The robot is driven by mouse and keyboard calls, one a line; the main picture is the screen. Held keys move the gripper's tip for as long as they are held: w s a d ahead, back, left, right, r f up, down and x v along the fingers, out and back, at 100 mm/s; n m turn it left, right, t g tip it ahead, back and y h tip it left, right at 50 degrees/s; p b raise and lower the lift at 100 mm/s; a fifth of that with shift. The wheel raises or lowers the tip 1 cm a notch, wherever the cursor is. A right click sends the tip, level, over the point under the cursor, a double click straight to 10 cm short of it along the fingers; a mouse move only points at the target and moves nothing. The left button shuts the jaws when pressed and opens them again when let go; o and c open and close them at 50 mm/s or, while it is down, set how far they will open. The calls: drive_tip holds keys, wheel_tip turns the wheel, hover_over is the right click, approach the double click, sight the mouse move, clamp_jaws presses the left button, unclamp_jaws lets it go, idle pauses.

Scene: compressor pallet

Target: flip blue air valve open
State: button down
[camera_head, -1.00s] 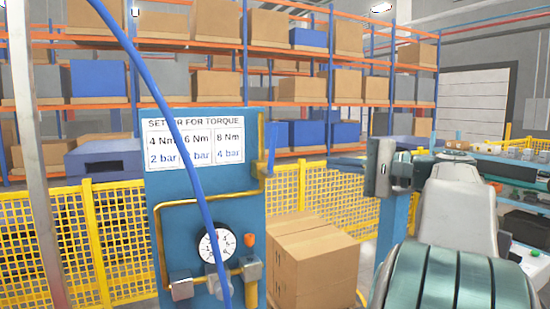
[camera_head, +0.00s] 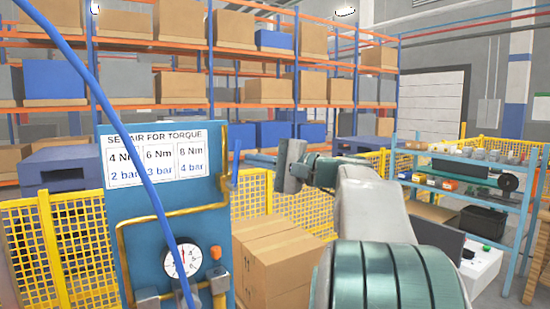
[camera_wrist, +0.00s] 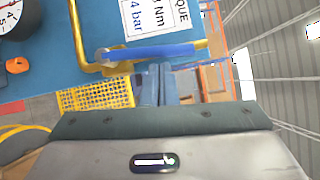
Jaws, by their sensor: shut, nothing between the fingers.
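The blue air valve lever (camera_head: 236,162) stands upright at the right edge of the blue panel, beside the yellow pipe (camera_head: 176,213). In the wrist view the lever (camera_wrist: 165,52) lies across the picture, from the pipe's bend past the torque sign. My gripper (camera_head: 253,159) is shut and empty, just right of the lever in the head view.
A pressure gauge (camera_head: 183,260) and an orange knob (camera_head: 215,252) sit low on the panel. A blue hose (camera_head: 140,165) crosses in front of it. Cardboard boxes (camera_head: 270,262) stand right of the panel. Yellow mesh fencing (camera_head: 88,240) runs behind. A blue shelf with parts (camera_head: 470,180) stands at right.

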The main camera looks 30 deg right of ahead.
drive_tip(key=shift+w+a, duration=0.1)
drive_tip(key=shift+a, duration=0.15)
drive_tip(key=shift+a+r+n+g+b, duration=0.25)
drive_tip(key=shift+a+n+g+b, duration=0.25)
drive_tip(key=shift+a+n+b, duration=0.4)
drive_tip(key=shift+d, duration=0.1)
